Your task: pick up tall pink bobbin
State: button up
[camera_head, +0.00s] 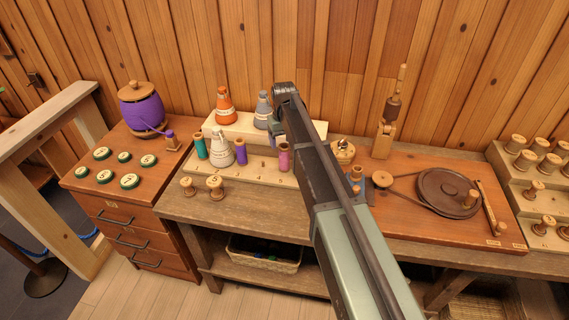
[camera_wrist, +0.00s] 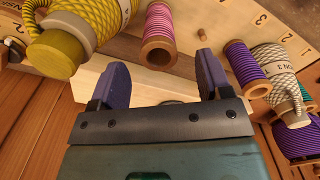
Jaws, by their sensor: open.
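The tall pink bobbin (camera_head: 284,157) stands on the pale numbered stepped rack (camera_head: 262,173), just below my gripper (camera_head: 278,131) in the head view. In the wrist view the pink bobbin (camera_wrist: 159,22) shows its wooden end ring towards me. It lies ahead of my gripper (camera_wrist: 162,66), roughly centred between the two purple-grey fingers. The fingers are spread wide and hold nothing. A gap shows on either side of the bobbin; I cannot tell the exact depth between them.
A purple bobbin (camera_wrist: 245,66) and a pale cord-wound cone (camera_wrist: 272,62) stand to the right in the wrist view, a yellow cone (camera_wrist: 68,40) to the left. In the head view a teal bobbin (camera_head: 200,147) and orange cone (camera_head: 225,104) stand farther left.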

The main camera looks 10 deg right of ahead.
aim_at(284, 147)
notch_tip(284, 147, down, 4)
jog(key=b, duration=0.2)
jog(key=shift+d+b, duration=0.1)
jog(key=shift+b, duration=0.25)
jog(key=shift+r, duration=0.2)
jog(key=shift+c, duration=0.2)
jog(key=c, duration=1)
